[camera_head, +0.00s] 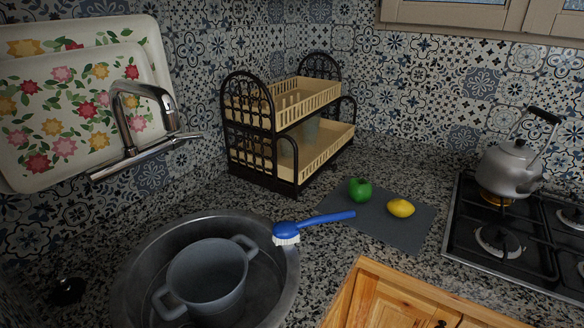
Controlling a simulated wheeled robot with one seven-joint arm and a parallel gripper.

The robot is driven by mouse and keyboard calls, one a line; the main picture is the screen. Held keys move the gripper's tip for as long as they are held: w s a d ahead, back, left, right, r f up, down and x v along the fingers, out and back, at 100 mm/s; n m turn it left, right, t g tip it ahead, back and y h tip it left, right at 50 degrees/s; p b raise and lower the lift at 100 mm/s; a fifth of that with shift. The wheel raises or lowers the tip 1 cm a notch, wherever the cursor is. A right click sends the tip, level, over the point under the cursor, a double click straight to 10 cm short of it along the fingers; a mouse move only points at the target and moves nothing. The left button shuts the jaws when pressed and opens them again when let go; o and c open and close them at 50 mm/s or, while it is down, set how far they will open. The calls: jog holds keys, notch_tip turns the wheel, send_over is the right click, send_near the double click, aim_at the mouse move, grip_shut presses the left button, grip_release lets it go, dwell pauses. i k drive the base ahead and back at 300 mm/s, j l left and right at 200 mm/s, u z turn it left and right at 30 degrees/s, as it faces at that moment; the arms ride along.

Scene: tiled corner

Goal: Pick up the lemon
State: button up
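The yellow lemon (401,208) lies on a flat dark grey mat (378,225) on the speckled countertop, right of the sink. A green apple or pepper-like item (360,190) sits on the same mat, to the left of the lemon and apart from it. The lemon is fully visible with nothing on top of it. My gripper is not in view.
A blue brush (318,219) lies between the sink and mat, its handle tip near the mat. A grey pot (207,280) sits in the round sink (146,251). A two-tier dish rack (290,130) stands behind. A stove (530,243) with a kettle (507,168) is at right.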

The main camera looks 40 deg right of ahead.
aim_at(400, 208)
jog(key=j+z, duration=0.15)
jog(key=z, duration=0.2)
jog(key=k+j+z, duration=0.1)
jog(key=z, duration=0.3)
jog(key=k+j+z, duration=0.1)
jog(key=z, duration=0.25)
jog(key=j, duration=0.1)
